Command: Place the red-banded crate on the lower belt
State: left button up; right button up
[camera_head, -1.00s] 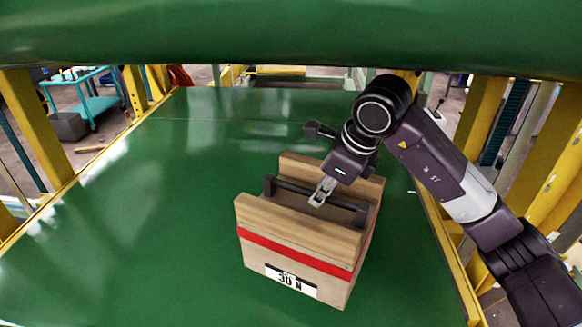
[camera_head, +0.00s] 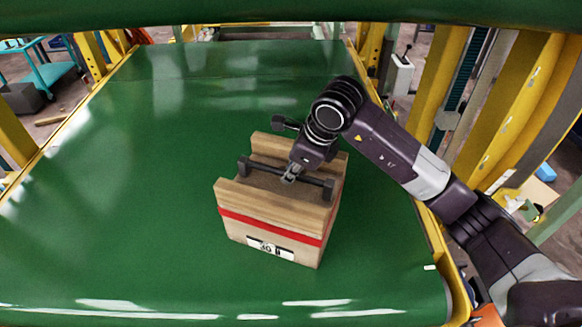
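The red-banded crate (camera_head: 270,222) is a wooden box with a red stripe, a white label and a dark bar handle (camera_head: 262,176) across its top. It appears to rest upright on the green belt (camera_head: 130,180), though I cannot tell if its base touches. My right gripper (camera_head: 290,178) reaches in from the right, with its fingers at the middle of the handle. The fingers look closed around the bar; the far finger is partly hidden. My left gripper is not in view.
A green upper belt (camera_head: 290,14) crosses the top of the view. Yellow frame posts (camera_head: 520,90) stand on the right, and yellow rails edge the belt. The belt is clear left of and behind the crate. A teal cart (camera_head: 50,72) stands beyond the left rail.

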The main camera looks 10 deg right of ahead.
jog(key=o, duration=0.4)
jog(key=shift+s, duration=0.15)
jog(key=shift+o, duration=0.2)
jog(key=b+v, duration=0.2)
jog(key=v, duration=1)
